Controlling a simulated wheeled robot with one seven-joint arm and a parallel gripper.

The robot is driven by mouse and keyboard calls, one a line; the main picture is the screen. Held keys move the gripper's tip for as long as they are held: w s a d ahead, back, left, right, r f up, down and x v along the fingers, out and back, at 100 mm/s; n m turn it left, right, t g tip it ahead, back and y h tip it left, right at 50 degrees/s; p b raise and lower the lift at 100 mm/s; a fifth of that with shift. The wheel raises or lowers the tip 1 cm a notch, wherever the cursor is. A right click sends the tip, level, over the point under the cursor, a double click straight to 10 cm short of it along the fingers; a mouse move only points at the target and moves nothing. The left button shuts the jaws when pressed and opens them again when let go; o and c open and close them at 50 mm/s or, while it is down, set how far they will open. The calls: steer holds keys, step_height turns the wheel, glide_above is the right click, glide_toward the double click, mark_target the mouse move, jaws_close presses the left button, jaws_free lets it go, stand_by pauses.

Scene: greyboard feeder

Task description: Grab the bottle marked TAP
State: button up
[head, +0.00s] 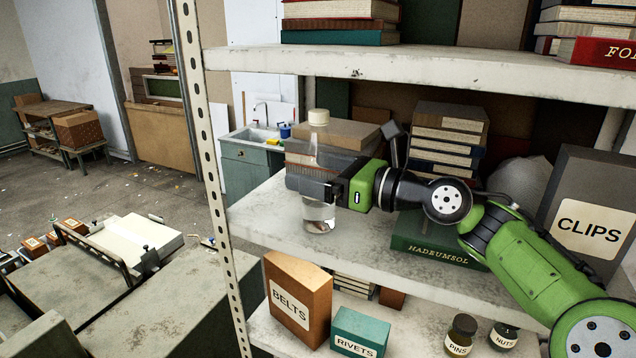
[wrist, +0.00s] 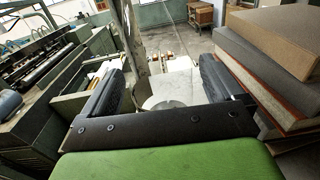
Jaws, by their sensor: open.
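A clear bottle (head: 318,213) with a white cap stands upright on the middle shelf, near its left end, with some clear liquid at the bottom. No TAP marking is readable on it; my gripper hides its middle. My gripper (head: 312,180) is open and level, with its dark fingers at the bottle's mid-height. In the wrist view a pale, see-through rounded shape, seemingly the bottle (wrist: 172,92), lies between the two spread fingers of my gripper (wrist: 168,85). Contact with the fingers cannot be told.
Stacked books (head: 447,140) and a green HADEUMSOL book (head: 430,240) are on the same shelf, with a grey CLIPS box (head: 590,215) at right. The upper shelf (head: 430,75) hangs above. BELTS (head: 297,300) and RIVETS (head: 360,333) boxes sit below. A perforated post (head: 207,150) stands left.

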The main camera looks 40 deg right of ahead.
mark_target(333, 154)
steer(key=shift+w, duration=0.2)
steer(key=shift+s, duration=0.2)
steer(key=shift+c, duration=1.8)
steer(key=c, duration=0.8)
steer(key=shift+r, duration=0.2)
step_height(333, 154, up, 3)
steer(key=shift+r+p, duration=0.15)
steer(key=shift+p, duration=0.3)
steer(key=s+a+b, duration=0.1)
steer(key=s+a, duration=0.2)
steer(key=a, duration=0.5)
steer(key=s+a+b, duration=0.1)
steer(key=s+a, duration=0.2)
steer(key=a, duration=0.6)
steer(key=shift+b, duration=0.3)
